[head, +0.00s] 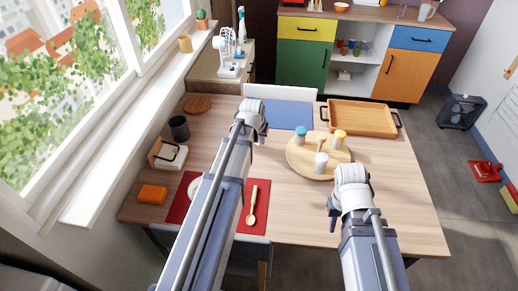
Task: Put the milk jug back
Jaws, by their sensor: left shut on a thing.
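My left arm reaches up across the table, and its gripper (262,129) is at the table's far part, left of the round board. It is mostly hidden by its own wrist. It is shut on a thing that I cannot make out. My right gripper (334,219) is over the near right of the table, and its fingers are too small and covered to read. I cannot identify the milk jug for certain. A white jug-like vessel (426,11) stands on the far counter at the top right.
The wooden table (400,185) holds a round board (298,163) with three shakers, a wooden tray (362,118), a blue mat (288,115) and a red mat (262,219) with a wooden spoon (252,205). A dark cup (179,128) stands left. The table's right side is clear.

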